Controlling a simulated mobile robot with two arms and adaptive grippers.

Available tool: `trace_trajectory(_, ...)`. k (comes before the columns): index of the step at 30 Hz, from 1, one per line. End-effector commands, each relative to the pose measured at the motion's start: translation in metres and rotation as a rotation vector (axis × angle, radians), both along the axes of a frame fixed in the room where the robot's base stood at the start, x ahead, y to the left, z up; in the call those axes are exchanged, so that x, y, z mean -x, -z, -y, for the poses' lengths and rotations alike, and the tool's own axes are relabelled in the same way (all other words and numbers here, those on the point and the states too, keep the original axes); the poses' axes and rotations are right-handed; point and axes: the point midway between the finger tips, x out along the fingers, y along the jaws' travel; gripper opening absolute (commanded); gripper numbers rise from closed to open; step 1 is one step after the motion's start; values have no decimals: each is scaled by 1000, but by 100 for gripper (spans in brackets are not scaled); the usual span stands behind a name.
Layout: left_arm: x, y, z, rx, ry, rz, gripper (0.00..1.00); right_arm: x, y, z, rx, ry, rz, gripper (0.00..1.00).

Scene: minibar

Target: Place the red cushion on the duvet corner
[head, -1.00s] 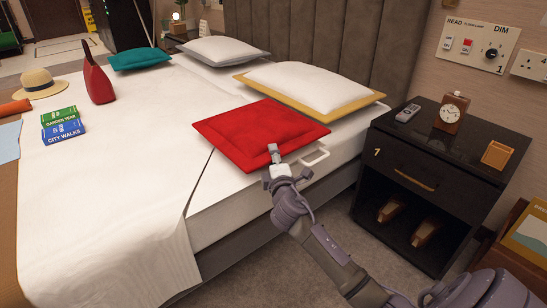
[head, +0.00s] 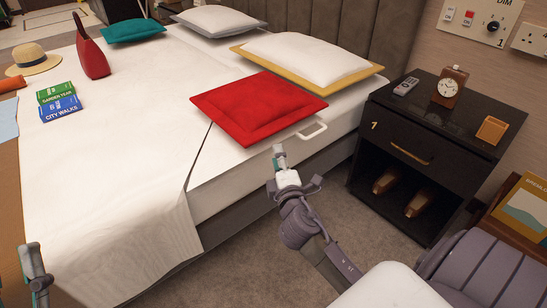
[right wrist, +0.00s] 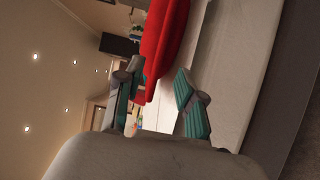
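The red cushion (head: 258,105) lies flat near the bed's right edge, with a white loop handle (head: 312,132) at its right side. It shows in the right wrist view (right wrist: 164,42) too. The white duvet (head: 120,150) covers the bed; its edge runs down from beneath the cushion's front left side. My right gripper (head: 279,155) is just off the bed side, in front of the cushion and apart from it. In the right wrist view its fingers (right wrist: 157,103) are spread with nothing held. My left gripper (head: 33,262) shows partly at the lower left; its opening cannot be made out.
A black nightstand (head: 440,135) with a clock (head: 449,87) and a remote (head: 405,86) stands right of the bed.

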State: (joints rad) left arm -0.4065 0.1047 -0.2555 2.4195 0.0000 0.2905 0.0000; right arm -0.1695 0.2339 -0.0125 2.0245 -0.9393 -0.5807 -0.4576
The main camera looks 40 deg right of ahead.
Motion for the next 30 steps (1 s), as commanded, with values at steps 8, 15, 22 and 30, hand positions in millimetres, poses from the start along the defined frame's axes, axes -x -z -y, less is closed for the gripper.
trace_trajectory(8,-1,1,0,-3,-1,-7,41,35,-53,-156,-652,-556,261,38)
trace_trajectory(15,-1,1,0,-3,-1,-7,41,119,-164,-221,-1355,-1007,594,38)
trace_trajectory(22,-1,1,0,-3,-1,-7,41,141,-190,-218,-1525,-1100,690,38)
trace_trajectory(30,-1,1,0,-2,-1,-6,41,140,-189,-219,-1519,-1097,687,38)
